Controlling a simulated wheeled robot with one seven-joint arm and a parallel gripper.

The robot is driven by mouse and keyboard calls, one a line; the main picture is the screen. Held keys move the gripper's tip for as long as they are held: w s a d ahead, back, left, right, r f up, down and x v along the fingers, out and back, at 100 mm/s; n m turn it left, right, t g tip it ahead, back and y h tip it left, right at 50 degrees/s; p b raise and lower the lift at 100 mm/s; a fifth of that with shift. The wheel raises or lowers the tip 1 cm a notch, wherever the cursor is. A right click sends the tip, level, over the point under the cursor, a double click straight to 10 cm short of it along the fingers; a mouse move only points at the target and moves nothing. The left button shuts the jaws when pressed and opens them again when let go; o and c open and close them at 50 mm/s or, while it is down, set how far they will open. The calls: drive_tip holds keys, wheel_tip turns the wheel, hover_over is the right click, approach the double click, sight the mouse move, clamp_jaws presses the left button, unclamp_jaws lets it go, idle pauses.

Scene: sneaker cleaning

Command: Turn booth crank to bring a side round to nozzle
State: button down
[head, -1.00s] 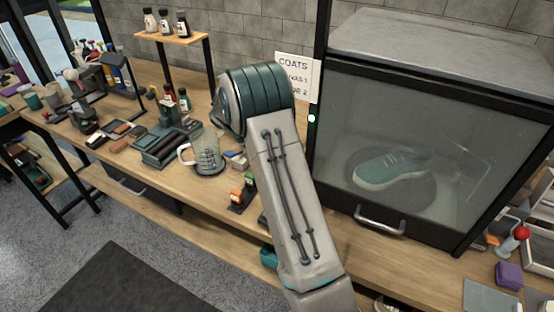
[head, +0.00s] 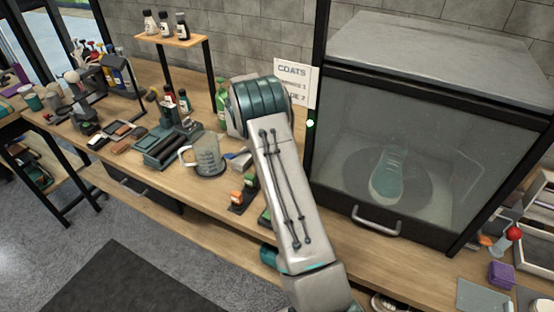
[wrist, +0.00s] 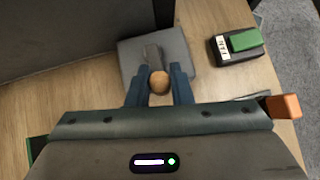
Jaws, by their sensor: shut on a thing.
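The spray booth (head: 327,175) stands at the right of the bench with its glass front closed. Inside it a teal sneaker (head: 387,178) sits on a round dark turntable (head: 352,190), its length running toward the glass. In the wrist view my gripper (wrist: 159,88) is shut on the round wooden knob (wrist: 159,82) of the crank. The grey crank arm (wrist: 152,52) lies over a grey square base (wrist: 187,48) beside the booth's dark wall. In the head view my arm hides the crank and the gripper. The nozzle cannot be made out.
A green-topped block with a label (wrist: 243,43) and an orange block (wrist: 284,107) are near the gripper. A glass jug (head: 207,157) stands left of my arm. A COATS sign (head: 292,82) hangs behind it. A purple block (head: 501,274) lies at right.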

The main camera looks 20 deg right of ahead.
drive_tip(key=shift+d, duration=0.1)
drive_tip(key=c, duration=1.3)
unclamp_jaws()
drive_tip(key=shift+s, duration=0.1)
drive_tip(key=shift+w+a+r, duration=0.2)
drive_tip(key=shift+w+r, duration=0.15)
drive_tip(key=shift+w, duration=0.05)
drive_tip(key=p+v, duration=0.3)
drive_tip(key=v, duration=0.9)
drive_tip(key=shift+w+a+r, duration=0.15)
drive_tip(key=shift+r, duration=0.2)
